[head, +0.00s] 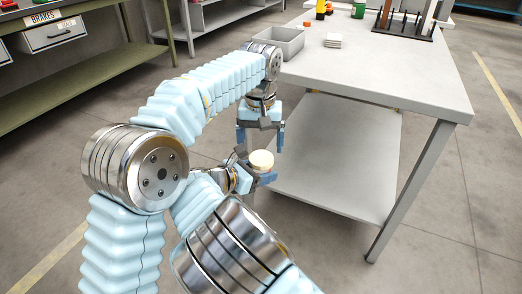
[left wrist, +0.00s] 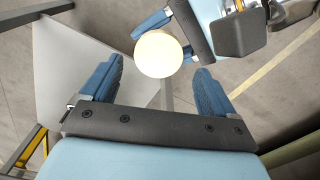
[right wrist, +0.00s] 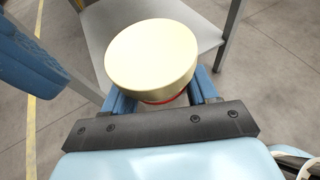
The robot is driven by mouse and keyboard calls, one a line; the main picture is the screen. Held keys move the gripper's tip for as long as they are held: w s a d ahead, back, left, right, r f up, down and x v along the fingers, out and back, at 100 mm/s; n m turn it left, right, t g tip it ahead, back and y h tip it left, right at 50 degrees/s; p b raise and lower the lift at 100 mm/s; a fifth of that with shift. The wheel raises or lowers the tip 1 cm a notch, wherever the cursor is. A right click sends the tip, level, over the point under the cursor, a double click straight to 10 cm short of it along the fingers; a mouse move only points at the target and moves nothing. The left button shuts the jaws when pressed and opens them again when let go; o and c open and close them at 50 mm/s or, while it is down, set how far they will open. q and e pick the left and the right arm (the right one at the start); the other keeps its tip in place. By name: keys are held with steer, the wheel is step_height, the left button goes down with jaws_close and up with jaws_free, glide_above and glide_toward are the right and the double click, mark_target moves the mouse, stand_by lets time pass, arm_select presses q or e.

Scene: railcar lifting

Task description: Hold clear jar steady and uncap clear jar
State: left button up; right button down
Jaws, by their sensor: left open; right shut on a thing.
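The clear jar shows mostly as its cream round cap (head: 262,160), seen from above in the left wrist view (left wrist: 158,54) and large in the right wrist view (right wrist: 152,58). A red band shows just under the cap in the right wrist view; the jar's body is hidden. My right gripper (head: 257,178) is shut on the jar and holds it in the air beside the table. My left gripper (head: 261,140) is above the cap, pointing down, open and empty. Its two blue fingers (left wrist: 158,85) are apart and do not touch the cap.
The grey table (head: 400,85) stands to the right, with a lower shelf (head: 335,150). A grey bin (head: 273,42), white coasters (head: 333,41), a green container (head: 358,9) and a dark rack (head: 405,24) stand on it. A green-framed bench (head: 80,80) is at the left.

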mark_target(261, 157)
arm_select(q)
steer(key=shift+r, duration=0.35)
steer(key=m, duration=0.2)
steer(key=r+m, duration=0.1)
steer(key=m, duration=0.2)
steer(key=shift+d+r, duration=0.1)
steer(key=shift+r, duration=0.05)
steer(key=m, duration=0.2)
steer(key=r+m, duration=0.1)
steer(key=m, duration=0.5)
steer(key=shift+r, duration=0.35)
step_height(261, 157, down, 8)
steer(key=shift+r, duration=0.15)
steer(key=c, duration=1.1)
steer(key=n, duration=0.9)
steer(key=shift+r, duration=0.1)
